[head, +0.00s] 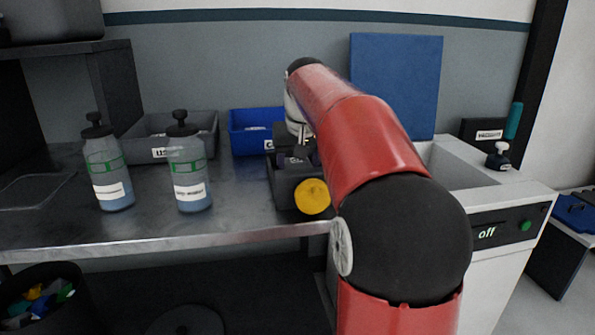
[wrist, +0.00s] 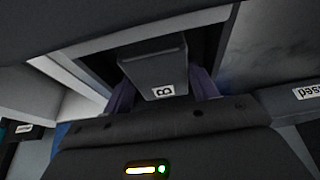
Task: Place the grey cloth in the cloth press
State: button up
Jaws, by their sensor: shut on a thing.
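My gripper (wrist: 165,82) is shut on a grey block-like thing marked B (wrist: 155,60), between its two dark purplish fingers in the wrist view. I cannot tell whether this is the grey cloth; no plain cloth shows clearly elsewhere. In the head view my gripper (head: 298,150) is low over the worktop, partly hidden by my red arm. It is just above a dark box with a round yellow knob (head: 312,196) at the front edge. I cannot tell for sure whether this box is the cloth press, or whether the held thing touches it.
A grey bin (head: 140,150) and a blue bin (head: 240,142) stand behind. A white unit reading "off" (head: 500,250) is right. A blue panel (head: 397,75) stands behind my arm.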

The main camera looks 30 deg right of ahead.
jog(key=o, duration=0.9)
jog(key=shift+o, duration=0.2)
jog(key=shift+r, duration=0.1)
jog(key=p+v, duration=0.2)
jog(key=v, duration=1)
jog(key=shift+s, duration=0.1)
